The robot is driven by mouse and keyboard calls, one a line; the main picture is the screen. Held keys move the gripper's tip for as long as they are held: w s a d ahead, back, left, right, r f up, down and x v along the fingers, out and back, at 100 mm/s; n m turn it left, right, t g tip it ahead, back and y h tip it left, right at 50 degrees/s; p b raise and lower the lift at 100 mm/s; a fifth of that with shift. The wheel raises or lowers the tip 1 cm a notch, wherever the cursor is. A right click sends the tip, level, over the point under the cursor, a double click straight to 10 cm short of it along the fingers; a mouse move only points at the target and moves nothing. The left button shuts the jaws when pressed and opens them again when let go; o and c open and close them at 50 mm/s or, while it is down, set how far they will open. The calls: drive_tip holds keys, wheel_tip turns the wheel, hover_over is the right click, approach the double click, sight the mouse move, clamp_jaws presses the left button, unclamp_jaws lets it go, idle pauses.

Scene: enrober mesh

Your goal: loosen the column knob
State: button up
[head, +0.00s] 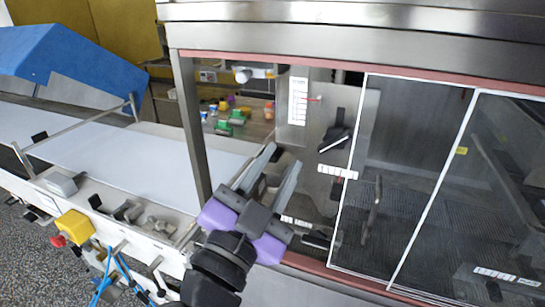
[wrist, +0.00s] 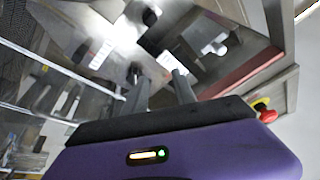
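A black knob (head: 335,138) with a white line across it sits on a grey metal plate (head: 318,165) inside the machine's opening. A small dark shape (wrist: 134,73) near the fingertips in the wrist view may be the same knob; I cannot tell. A vertical white scale (head: 298,97) with a red pointer stands left of the knob. My gripper (head: 281,162) has purple sides and two grey fingers. It is below and left of the knob, apart from it. The fingers also show in the wrist view (wrist: 159,82), spread with an empty gap between them.
A glass door with white edges (head: 400,185) covers the right of the opening. A steel post (head: 190,130) stands at its left. A white belt (head: 120,160) runs out to the left. A red-and-yellow stop button (head: 72,228) sits at the lower left. Small coloured items (head: 230,120) lie behind.

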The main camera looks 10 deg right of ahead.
sight(331, 146)
drive_tip(key=d+m+g+h+p, duration=0.1)
drive_tip(key=d+m, duration=0.1)
drive_tip(key=d+m+g+h, duration=0.1)
drive_tip(key=d+m, duration=0.1)
drive_tip(key=d+m+g+p, duration=0.1)
drive_tip(key=d, duration=0.2)
drive_tip(key=shift+w+r+m+g+h+p, duration=0.1)
drive_tip(key=shift+r+m+g+h+p, duration=0.2)
drive_tip(key=shift+m+h+p, duration=0.1)
drive_tip(key=shift+w+d, duration=0.5)
drive_tip(key=shift+d, duration=0.05)
drive_tip(key=shift+c, duration=0.4)
clamp_jaws()
